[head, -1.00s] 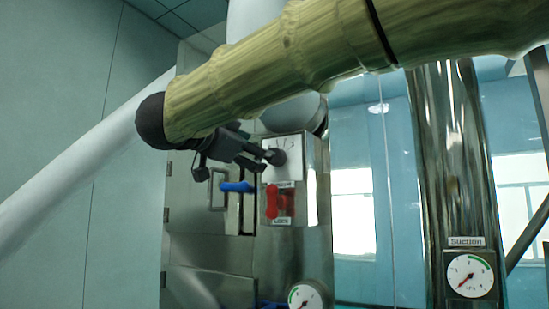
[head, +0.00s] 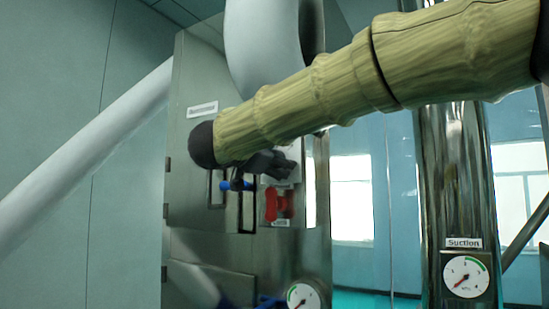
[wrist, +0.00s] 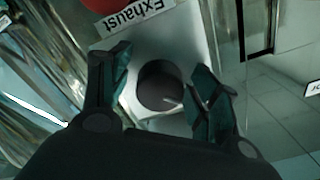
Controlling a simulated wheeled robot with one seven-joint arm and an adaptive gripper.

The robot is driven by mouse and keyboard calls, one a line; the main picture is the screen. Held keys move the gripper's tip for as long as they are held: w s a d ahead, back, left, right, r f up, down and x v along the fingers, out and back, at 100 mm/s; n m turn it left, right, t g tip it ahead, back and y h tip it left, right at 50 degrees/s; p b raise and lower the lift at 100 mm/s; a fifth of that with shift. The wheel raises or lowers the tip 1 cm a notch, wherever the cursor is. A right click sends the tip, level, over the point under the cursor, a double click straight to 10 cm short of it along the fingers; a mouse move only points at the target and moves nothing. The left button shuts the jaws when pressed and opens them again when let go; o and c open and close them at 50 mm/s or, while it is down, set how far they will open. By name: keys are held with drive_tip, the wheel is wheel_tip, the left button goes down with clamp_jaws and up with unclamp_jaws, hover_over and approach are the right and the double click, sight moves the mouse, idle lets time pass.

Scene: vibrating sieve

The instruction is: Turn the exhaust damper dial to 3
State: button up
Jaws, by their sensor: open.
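The exhaust damper dial (wrist: 160,86) is a dark round knob on a pale plate (wrist: 183,38), between my fingers in the wrist view. A light line shows on its lower right; no scale numbers are readable. The "Exhaust" label (wrist: 132,14) appears upside down just above the plate. My gripper (wrist: 163,62) is open, one finger on each side of the knob; I cannot tell whether either finger touches it. In the head view my gripper (head: 268,165) is at the cabinet front, and my arm hides the dial.
A grey pipe (head: 90,160) slopes at the left.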

drive_tip(key=shift+s+r, duration=0.1)
drive_tip(key=shift+s, duration=0.05)
drive_tip(key=c, duration=1)
drive_tip(key=shift+f+m+b, duration=0.2)
drive_tip(key=shift+m+b, duration=0.1)
drive_tip(key=shift+b, duration=0.25)
drive_tip(key=m+b, duration=0.2)
drive_tip(key=b, duration=0.1)
drive_tip(key=shift+f+m, duration=0.2)
drive_tip(key=shift+m, duration=0.2)
drive_tip(key=m+b, duration=0.6)
drive_tip(key=b, duration=0.1)
drive_tip(key=m+b, duration=0.5)
drive_tip(key=shift+r+m, duration=0.1)
drive_tip(key=shift+m, duration=0.2)
drive_tip(key=shift+r+m+b, duration=0.2)
drive_tip(key=shift+m+b, duration=1.05)
drive_tip(key=shift+m, duration=0.15)
